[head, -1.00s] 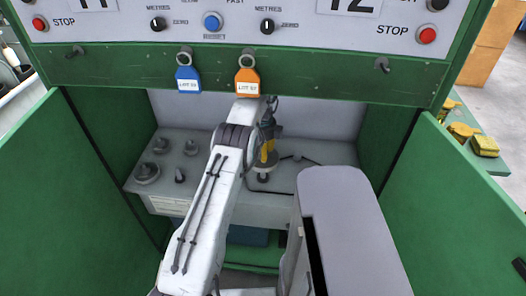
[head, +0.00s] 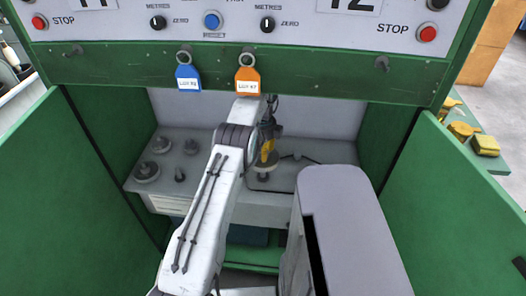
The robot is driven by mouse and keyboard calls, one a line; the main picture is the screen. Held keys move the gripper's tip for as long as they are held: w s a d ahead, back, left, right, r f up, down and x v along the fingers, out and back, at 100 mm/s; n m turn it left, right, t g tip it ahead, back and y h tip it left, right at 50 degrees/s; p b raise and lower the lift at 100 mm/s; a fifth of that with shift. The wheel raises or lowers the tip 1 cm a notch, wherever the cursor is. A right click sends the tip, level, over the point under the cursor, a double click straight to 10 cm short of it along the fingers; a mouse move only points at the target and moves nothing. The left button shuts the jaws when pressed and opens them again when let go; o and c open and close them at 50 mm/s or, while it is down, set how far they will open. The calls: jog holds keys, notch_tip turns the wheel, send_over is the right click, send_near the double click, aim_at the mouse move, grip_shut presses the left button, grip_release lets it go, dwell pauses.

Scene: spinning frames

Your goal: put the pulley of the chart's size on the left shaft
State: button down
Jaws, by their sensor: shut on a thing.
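My gripper (head: 267,155), dark with yellow on its fingers, points down inside the green cabinet and is shut on a pale grey pulley (head: 265,168). The pulley is low over the right part of the grey deck (head: 222,192), just above or on a dark round fitting. I cannot tell whether it is around a shaft there. My arm hides part of the deck. Several grey round pieces, likely pulleys, stand on the deck's left, including a large one (head: 146,172) and a small one (head: 179,175). No size chart is readable.
A green beam (head: 320,75) crosses above, with a blue tag (head: 187,77) and an orange tag (head: 248,80) hanging close to my arm. Green doors stand open left (head: 50,190) and right (head: 450,200). A thin dark part (head: 297,157) lies right of the gripper.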

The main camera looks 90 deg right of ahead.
jog(key=shift+f+b, duration=3)
jog(key=shift+f, duration=1)
dwell(1.0)
jog(key=shift+c, duration=1)
grip_release()
jog(key=shift+r+p, duration=3.15)
jog(key=shift+r, duration=1.8)
